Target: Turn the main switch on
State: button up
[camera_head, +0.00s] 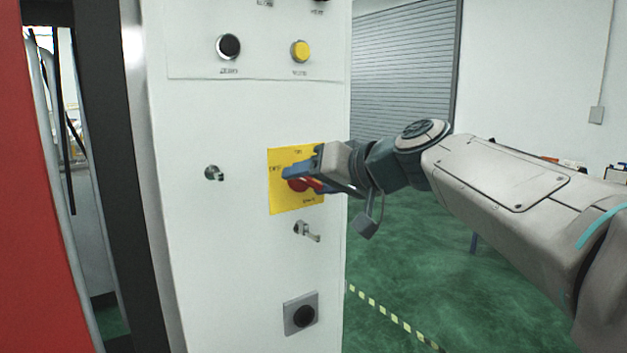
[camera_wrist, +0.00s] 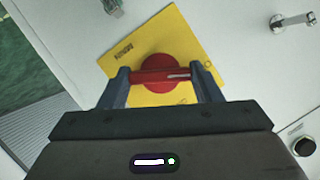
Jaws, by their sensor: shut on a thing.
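The main switch is a red rotary knob (camera_head: 298,185) on a yellow plate (camera_head: 283,203), set on the white cabinet panel. In the wrist view the red knob (camera_wrist: 160,69) has a bar handle across a round base, with the yellow plate (camera_wrist: 150,38) behind it. My gripper (camera_head: 303,178) reaches in from the right and is shut on the knob's bar. In the wrist view its two fingers (camera_wrist: 162,77) sit at either end of the bar. The head view hides part of the knob and plate lettering behind the fingers.
A black button (camera_head: 229,46) and a yellow button (camera_head: 300,51) sit above. A metal latch (camera_head: 307,231) and a black round fitting (camera_head: 303,315) are below the plate. A small lock (camera_head: 214,173) is to the left. A padlock (camera_head: 367,227) hangs near my wrist.

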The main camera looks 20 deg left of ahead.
jog(key=shift+f, duration=0.1)
jog(key=shift+f+m+g+y+b, duration=0.15)
jog(key=shift+m+g+y+b, duration=0.2)
jog(key=shift+m+b, duration=0.6)
jog(key=m+y+b, duration=0.1)
jog(key=m+b, duration=0.1)
jog(key=b, duration=0.1)
jog(key=shift+d+f+g+y, duration=0.1)
jog(key=shift+g+y, duration=0.15)
jog(key=shift+y, duration=0.1)
jog(key=m+y+b, duration=0.1)
jog(key=m+b, duration=0.1)
jog(key=m, duration=0.1)
jog(key=shift+w, duration=0.1)
jog(key=shift+m+y+b, duration=0.6)
jog(key=shift+m+b, duration=0.4)
jog(key=shift+m, duration=0.15)
jog(key=o, duration=1)
